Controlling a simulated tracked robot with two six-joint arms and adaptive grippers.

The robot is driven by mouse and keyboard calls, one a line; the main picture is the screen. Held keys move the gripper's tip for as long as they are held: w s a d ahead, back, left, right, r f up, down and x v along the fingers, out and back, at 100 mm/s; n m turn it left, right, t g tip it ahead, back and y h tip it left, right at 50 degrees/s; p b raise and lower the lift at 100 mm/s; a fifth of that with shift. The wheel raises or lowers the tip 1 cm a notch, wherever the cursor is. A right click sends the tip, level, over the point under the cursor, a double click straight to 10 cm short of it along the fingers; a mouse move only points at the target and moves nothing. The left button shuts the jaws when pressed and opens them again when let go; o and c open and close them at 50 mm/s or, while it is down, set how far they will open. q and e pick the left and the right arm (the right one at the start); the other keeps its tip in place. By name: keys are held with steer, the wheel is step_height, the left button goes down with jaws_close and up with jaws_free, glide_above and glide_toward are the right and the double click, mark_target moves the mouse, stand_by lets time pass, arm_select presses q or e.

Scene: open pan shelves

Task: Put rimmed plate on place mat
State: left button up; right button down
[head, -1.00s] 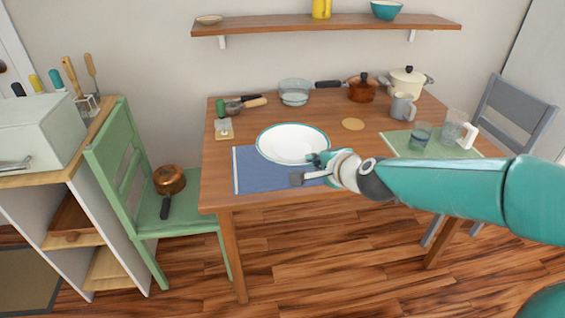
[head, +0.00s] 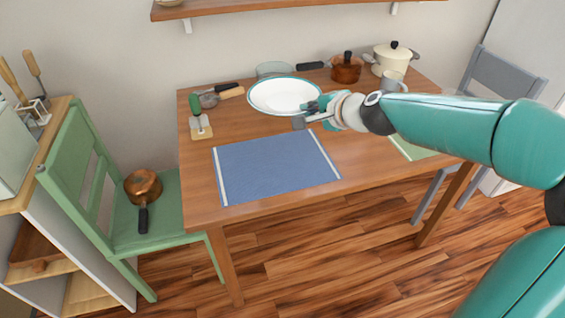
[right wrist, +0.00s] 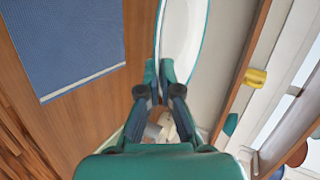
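The white rimmed plate (head: 284,95) has a teal edge and appears raised above the table, behind the blue mat. My right gripper (head: 306,113) is shut on its near right rim. In the right wrist view the plate (right wrist: 183,35) shows at a steep angle, with its rim between the fingertips (right wrist: 160,72). The blue place mat (head: 275,167) with white end stripes lies bare at the table's front left. It also shows at upper left in the right wrist view (right wrist: 65,40). My left gripper is not in view.
A green mat (head: 412,149) lies at the right, partly hidden by my right arm. A glass bowl (head: 272,70), copper pot (head: 346,68), cream pot (head: 393,58) and grey mug (head: 392,82) stand at the back. Utensils (head: 213,97) lie at the left.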

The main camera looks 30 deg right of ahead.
mark_target(303, 176)
steer(key=f+b, duration=1.8)
steer(key=f, duration=0.1)
steer(key=shift+w+a+f, duration=0.15)
steer(key=shift+w, duration=0.05)
steer(key=c, duration=1.6)
jaws_free()
steer(key=shift+s+r+p, duration=0.3)
steer(key=shift+s+r, duration=0.05)
steer(key=shift+s, duration=0.1)
steer(key=p+v, duration=0.3)
steer(key=v, duration=0.8)
